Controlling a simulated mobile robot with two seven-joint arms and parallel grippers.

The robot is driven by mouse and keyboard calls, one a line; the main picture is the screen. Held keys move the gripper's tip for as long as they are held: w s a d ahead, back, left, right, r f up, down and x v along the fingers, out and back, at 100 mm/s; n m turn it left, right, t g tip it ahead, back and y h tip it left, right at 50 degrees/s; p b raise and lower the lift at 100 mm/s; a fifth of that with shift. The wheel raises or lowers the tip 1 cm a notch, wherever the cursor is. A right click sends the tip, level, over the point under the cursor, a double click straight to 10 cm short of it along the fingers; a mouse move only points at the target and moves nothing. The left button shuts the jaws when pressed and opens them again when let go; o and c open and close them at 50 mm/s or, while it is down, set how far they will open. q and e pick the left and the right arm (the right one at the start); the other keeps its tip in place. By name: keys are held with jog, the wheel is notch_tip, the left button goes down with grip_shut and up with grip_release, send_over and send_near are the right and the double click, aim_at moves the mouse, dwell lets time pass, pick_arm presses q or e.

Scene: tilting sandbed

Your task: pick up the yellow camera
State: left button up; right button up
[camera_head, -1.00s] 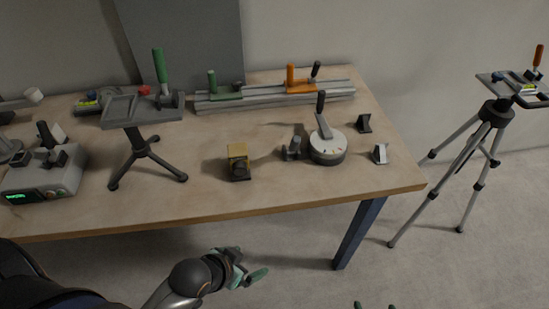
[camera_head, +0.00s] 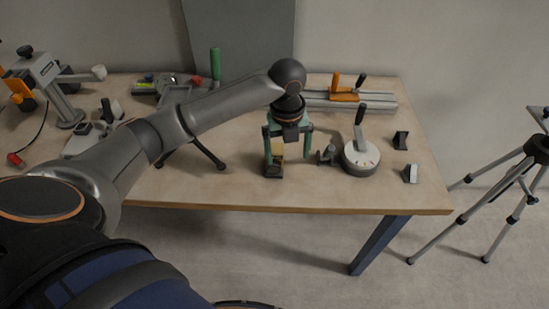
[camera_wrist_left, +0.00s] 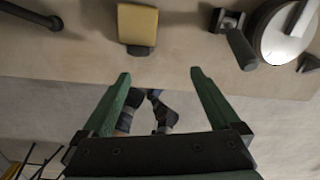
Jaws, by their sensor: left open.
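The yellow camera (camera_head: 278,148) stands on the wooden table near its front edge, its dark lens part facing the front. My left gripper (camera_head: 287,157) is open and points down over it, the green fingers partly hiding it. In the left wrist view the yellow camera (camera_wrist_left: 138,24) lies beyond the fingertips and left of the middle between them. The gap between the green fingers (camera_wrist_left: 160,76) is empty there. I cannot tell the exact height of the fingertips over the table. My right gripper is not in view.
A round white dial base with a black lever (camera_head: 362,157) and a small dark clamp (camera_head: 326,155) stand close to the right of the camera. Two small wedge blocks (camera_head: 401,140) are further right. A grey rail with an orange clamp (camera_head: 345,95) lies behind. A tripod (camera_head: 510,190) stands right of the table.

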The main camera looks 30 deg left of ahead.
aim_at(274, 150)
pick_arm(q)
jog(key=w+a+r+m, duration=0.2)
jog(key=a+r, duration=0.4)
jog(key=f, duration=0.7)
jog(key=shift+w+d, duration=0.2)
jog(key=shift+d, duration=0.05)
jog(key=shift+s+d+f, duration=0.1)
jog(key=shift+d+f, duration=0.05)
jog(key=shift+f, duration=2.6)
jog(key=shift+c, duration=0.3)
grip_shut()
jog(key=shift+r, duration=0.1)
